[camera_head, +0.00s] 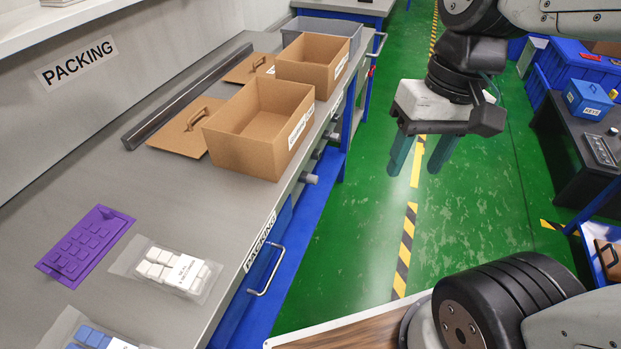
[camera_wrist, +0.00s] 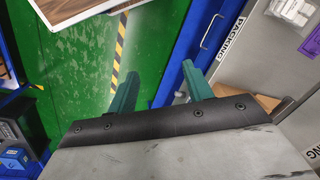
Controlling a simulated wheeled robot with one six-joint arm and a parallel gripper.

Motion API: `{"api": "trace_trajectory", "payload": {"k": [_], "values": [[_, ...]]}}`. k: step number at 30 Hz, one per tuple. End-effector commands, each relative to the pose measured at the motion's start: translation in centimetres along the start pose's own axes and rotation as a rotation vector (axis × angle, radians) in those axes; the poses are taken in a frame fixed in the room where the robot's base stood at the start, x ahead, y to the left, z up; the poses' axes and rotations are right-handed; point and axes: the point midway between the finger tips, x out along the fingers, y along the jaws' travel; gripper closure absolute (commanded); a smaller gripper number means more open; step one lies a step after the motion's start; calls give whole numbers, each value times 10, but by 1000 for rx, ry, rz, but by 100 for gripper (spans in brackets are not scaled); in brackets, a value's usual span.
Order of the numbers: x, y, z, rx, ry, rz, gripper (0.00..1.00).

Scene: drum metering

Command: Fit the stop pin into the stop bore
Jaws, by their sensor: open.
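I make out neither the stop pin nor the stop bore in either view. My gripper (camera_head: 416,160) hangs over the green floor, to the right of the packing bench, and its two green fingers point down. The fingers are spread apart with nothing between them. In the wrist view the open gripper (camera_wrist: 160,78) also shows empty, with the floor and the bench's blue side beyond it.
The packing bench (camera_head: 200,205) holds two open cardboard boxes (camera_head: 262,125) (camera_head: 313,62), a purple tray (camera_head: 86,245) and a bag of white blocks (camera_head: 168,270). A dark table (camera_head: 570,150) with a blue KEYS box (camera_head: 588,99) stands right. The striped floor between is clear.

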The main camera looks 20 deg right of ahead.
Motion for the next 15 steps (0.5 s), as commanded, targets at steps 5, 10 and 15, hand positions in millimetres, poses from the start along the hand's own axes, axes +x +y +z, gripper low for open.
{"api": "trace_trajectory", "payload": {"k": [5, 10, 15], "values": [[19, -24, -40, 145, -193, -186, 49], [40, -42, -86, 298, -352, -374, 49], [69, -51, -137, 468, -492, -564, 49]]}}
